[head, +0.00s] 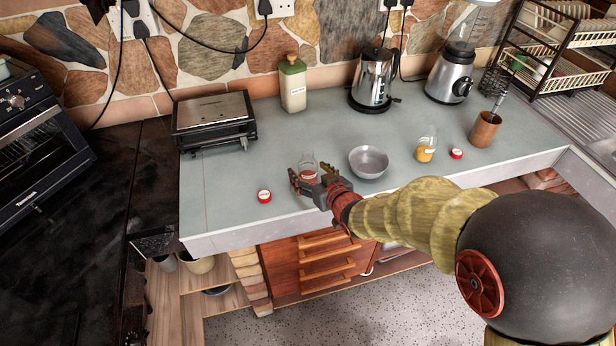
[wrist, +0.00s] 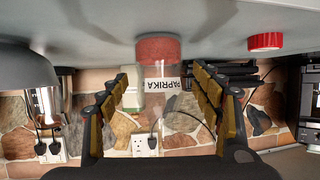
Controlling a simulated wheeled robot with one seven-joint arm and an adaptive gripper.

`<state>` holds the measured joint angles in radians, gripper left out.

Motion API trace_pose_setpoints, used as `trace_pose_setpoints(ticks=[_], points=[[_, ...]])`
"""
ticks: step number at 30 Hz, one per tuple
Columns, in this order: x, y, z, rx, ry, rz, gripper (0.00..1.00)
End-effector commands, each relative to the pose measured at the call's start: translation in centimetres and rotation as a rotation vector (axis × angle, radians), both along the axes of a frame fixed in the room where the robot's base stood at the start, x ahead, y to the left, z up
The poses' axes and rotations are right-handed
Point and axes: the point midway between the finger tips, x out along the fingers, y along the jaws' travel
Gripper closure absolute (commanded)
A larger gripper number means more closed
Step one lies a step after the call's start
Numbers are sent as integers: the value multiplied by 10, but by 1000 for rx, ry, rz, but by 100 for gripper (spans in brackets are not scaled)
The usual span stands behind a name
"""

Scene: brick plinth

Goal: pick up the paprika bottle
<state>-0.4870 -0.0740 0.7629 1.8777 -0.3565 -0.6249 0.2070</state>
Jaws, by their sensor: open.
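The paprika bottle (wrist: 159,68) is a clear bottle with red powder and a white "PAPRIKA" label. In the wrist view, which looks upside down, it stands on the counter between my gripper's two fingers. In the head view the bottle (head: 309,167) stands near the counter's front, partly hidden by my gripper (head: 304,183). My gripper is open, with its fingers (wrist: 163,92) on either side of the bottle and visible gaps to it. I cannot tell how deep the bottle sits between them.
A grey bowl (head: 369,162) stands just right of my gripper. A toaster (head: 214,121), green-topped canister (head: 292,84) and kettle (head: 373,78) stand behind.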

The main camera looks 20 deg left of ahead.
Motion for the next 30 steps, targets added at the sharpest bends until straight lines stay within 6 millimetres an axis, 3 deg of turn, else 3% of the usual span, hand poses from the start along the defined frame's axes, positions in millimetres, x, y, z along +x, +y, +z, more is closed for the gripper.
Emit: trace_pose_setpoints(ticks=[4,12,30], points=[[10,8,-7,-2,0,-1,35],[12,9,-6,-1,0,-2,35],[12,9,-6,-2,1,-2,69]])
